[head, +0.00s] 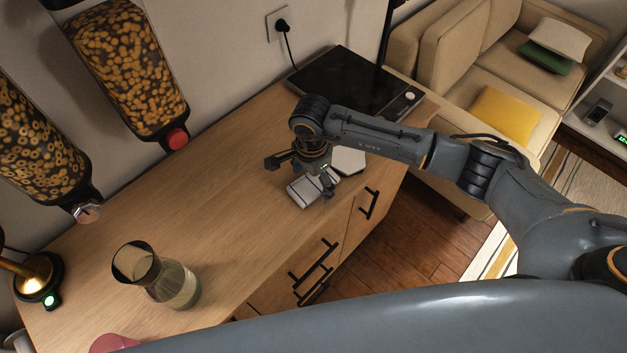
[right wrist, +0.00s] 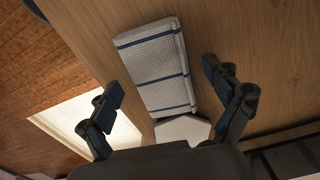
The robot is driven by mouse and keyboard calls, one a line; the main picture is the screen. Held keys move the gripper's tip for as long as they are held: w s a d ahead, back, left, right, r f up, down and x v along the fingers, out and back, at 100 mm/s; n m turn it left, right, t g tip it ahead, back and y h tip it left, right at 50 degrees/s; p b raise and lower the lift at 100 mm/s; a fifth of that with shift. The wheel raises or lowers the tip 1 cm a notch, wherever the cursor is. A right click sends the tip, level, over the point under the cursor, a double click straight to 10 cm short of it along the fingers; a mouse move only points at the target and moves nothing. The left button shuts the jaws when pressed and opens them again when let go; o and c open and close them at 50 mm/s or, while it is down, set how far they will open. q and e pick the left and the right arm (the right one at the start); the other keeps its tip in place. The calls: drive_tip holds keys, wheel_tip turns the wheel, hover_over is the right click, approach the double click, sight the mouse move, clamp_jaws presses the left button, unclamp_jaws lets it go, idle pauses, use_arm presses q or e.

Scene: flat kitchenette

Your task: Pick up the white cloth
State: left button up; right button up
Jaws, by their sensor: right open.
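The white cloth (head: 301,191) with dark blue stripes lies folded on the wooden counter, near its front edge. In the right wrist view the cloth (right wrist: 157,68) lies flat ahead of and between the two fingers. My right gripper (head: 302,176) is above the cloth and partly hides it in the head view. In the right wrist view my right gripper (right wrist: 165,100) is open, with nothing between its fingers. I cannot tell the exact gap between fingertips and cloth. My left gripper is not in view.
A white hexagonal piece (head: 348,160) lies beside the cloth. A black cooktop (head: 345,82) is at the counter's far end. A glass carafe (head: 172,284) stands at the near left, below wall-mounted cereal dispensers (head: 125,65). The counter's middle is clear.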

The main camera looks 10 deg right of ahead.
sight(311, 183)
drive_tip(key=c, duration=1.2)
drive_tip(key=shift+r+b, duration=0.4)
drive_tip(key=shift+r, duration=0.05)
wheel_tip(311, 183, up, 2)
drive_tip(key=shift+a+r+b, duration=0.15)
drive_tip(key=shift+r+b, duration=0.1)
drive_tip(key=shift+b, duration=0.5)
drive_tip(key=s+a+r, duration=0.1)
drive_tip(key=s+a+r+b, duration=0.1)
drive_tip(key=r, duration=0.1)
drive_tip(key=s+a+r, duration=0.1)
drive_tip(key=r, duration=0.1)
drive_tip(key=shift+a+b, duration=0.15)
drive_tip(key=shift+b, duration=0.25)
drive_tip(key=s+a+r+b, duration=0.2)
drive_tip(key=s+a+r, duration=0.2)
drive_tip(key=s+a, duration=0.2)
drive_tip(key=shift+s+a+r+b, duration=0.25)
drive_tip(key=shift+a+r+b, duration=0.1)
